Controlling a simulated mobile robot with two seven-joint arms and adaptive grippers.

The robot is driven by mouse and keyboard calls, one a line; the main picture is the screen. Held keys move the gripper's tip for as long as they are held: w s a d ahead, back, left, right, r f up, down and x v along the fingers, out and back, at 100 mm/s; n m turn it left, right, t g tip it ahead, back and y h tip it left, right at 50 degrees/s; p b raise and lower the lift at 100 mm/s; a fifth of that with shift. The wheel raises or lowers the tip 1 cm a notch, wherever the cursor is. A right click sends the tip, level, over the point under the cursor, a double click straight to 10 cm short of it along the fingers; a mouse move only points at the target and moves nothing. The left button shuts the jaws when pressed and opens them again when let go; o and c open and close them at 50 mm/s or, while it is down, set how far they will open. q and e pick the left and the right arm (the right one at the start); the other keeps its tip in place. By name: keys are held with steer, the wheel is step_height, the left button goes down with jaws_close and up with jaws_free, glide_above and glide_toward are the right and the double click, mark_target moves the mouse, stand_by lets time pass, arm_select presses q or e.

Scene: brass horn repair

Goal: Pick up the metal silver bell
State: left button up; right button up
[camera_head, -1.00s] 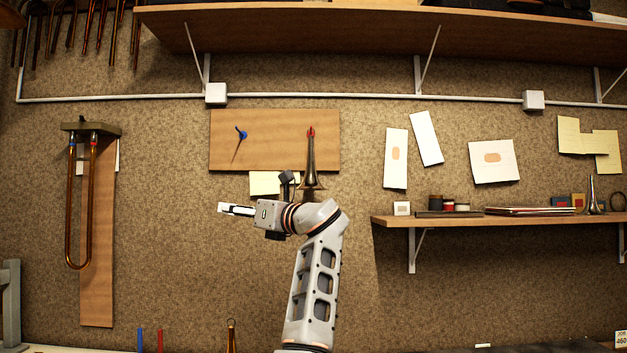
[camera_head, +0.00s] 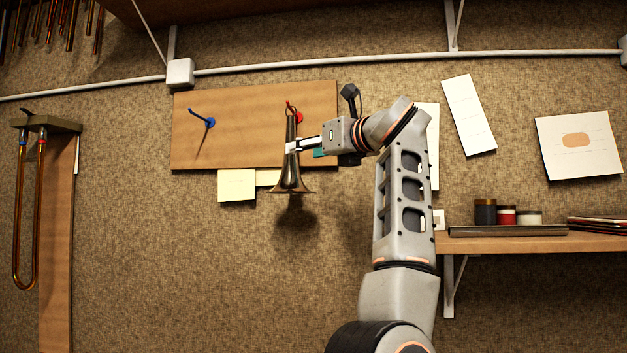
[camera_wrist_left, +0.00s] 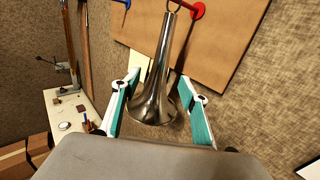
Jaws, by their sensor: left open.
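The metal silver bell (camera_head: 292,172) hangs from the red hook (camera_head: 297,119) on the wooden board, its wide mouth downward. My left gripper (camera_head: 299,146) comes in from the right in the head view and overlaps the bell's middle. In the left wrist view, the open fingers (camera_wrist_left: 166,92) show on either side of the bell (camera_wrist_left: 158,85), with gaps to both. I cannot tell whether the fingertips reach past it. My right gripper is not in view.
The wooden board (camera_head: 245,140) is right behind the bell, with an empty blue hook (camera_head: 210,123) on its left. Yellow notes (camera_head: 237,185) are below it. A shelf (camera_head: 540,242) with small jars stands right of my arm. The wall below the bell is clear.

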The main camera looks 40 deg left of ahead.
arm_select(q)
steer(key=p+x, duration=0.2)
steer(key=x, duration=0.5)
steer(key=shift+a, duration=0.35)
steer(key=shift+w, duration=0.1)
steer(key=shift+c, duration=1.4)
jaws_close()
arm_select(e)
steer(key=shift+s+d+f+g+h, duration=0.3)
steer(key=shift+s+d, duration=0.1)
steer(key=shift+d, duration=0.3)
